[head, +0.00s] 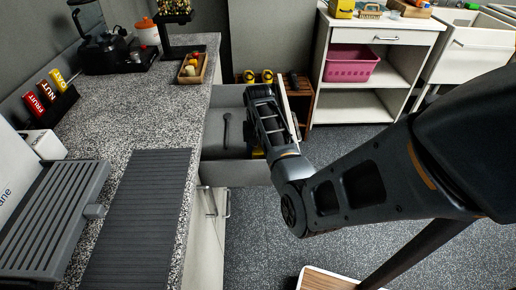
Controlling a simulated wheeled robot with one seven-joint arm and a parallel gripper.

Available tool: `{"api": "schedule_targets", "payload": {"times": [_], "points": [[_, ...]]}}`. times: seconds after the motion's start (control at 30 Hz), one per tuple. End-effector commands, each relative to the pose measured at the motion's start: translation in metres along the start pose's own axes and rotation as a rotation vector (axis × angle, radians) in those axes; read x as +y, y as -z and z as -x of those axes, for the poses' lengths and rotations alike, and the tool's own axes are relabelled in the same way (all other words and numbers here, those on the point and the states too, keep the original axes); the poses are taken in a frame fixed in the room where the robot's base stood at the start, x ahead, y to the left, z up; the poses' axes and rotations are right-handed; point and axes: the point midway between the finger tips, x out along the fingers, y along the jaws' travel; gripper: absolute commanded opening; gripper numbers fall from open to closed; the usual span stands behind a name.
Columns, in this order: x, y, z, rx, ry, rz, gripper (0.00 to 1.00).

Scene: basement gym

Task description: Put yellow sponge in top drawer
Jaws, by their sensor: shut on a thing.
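The top drawer (222,148) is pulled out from the grey-speckled counter, and its inside shows from above. A black ladle-like utensil (226,130) lies in it. My arm reaches over the right part of the drawer. My gripper (258,147) is mostly hidden beneath my own dark wrist link. A small yellow patch, the yellow sponge (257,153), shows at the left edge of my arm, inside the drawer's outline and near its front side. My gripper is shut on it. Most of the sponge is hidden, and I cannot tell whether it touches the drawer floor.
The counter (130,125) holds a dark ribbed mat (140,220), a grey rack (60,205), a black coffee machine (105,45) and a wooden tray (194,67). A wooden rack with yellow-ended dumbbells (266,76) stands behind the drawer. A white shelf holds a pink basket (350,65). Carpet is open at centre right.

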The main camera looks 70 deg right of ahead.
Motion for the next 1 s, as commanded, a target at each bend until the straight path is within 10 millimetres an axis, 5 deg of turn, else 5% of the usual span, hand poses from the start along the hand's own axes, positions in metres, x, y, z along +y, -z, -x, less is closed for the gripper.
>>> {"api": "schedule_targets", "payload": {"times": [0.17,0.2,0.43,0.77,1.0], "points": [[0.000,0.000,-0.003,0.000,0.000,0.000,0.23],[0.000,0.000,-0.003,0.000,0.000,0.000,0.53],[0.000,0.000,-0.003,0.000,0.000,0.001,0.75],[0.000,0.000,0.002,0.001,0.000,0.001,0.77],[-0.001,0.001,0.037,0.004,0.001,0.001,0.77]]}}
